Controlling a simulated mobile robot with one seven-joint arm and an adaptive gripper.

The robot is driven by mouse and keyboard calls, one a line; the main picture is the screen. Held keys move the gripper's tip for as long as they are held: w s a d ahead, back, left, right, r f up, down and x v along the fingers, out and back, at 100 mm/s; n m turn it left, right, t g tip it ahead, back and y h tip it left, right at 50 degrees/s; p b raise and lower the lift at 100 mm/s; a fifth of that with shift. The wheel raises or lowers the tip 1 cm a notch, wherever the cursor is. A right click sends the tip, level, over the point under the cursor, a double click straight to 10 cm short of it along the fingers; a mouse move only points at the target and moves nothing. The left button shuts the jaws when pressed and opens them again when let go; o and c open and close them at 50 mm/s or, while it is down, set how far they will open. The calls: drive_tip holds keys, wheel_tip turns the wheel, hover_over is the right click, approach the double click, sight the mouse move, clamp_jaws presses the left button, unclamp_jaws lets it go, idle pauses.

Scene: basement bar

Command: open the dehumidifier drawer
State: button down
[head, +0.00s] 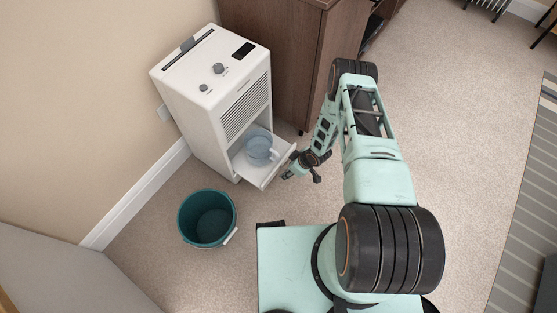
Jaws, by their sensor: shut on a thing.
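The white dehumidifier (203,100) stands against the wall at the upper left. Its drawer (268,178) is slid out from the lower front, with a clear bluish jug (260,148) in it. My gripper (288,174) is at the right end of the drawer's front and is shut on that front. The fingers are small in the view, and the exact spot they hold is hard to make out.
A teal bucket (208,219) with a pale handle stands on the carpet left of my base. A dark brown cabinet (288,60) stands right beside the dehumidifier. Carpet is open at the right, up to a striped rug (528,220).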

drive_tip(key=shift+s+d, duration=0.75)
drive_tip(key=shift+d, duration=0.2)
drive_tip(key=shift+s+d, duration=0.7)
drive_tip(key=shift+d, duration=0.2)
drive_tip(key=c, duration=1.1)
unclamp_jaws()
drive_tip(key=v, duration=1.2)
drive_tip(key=shift+w, duration=0.1)
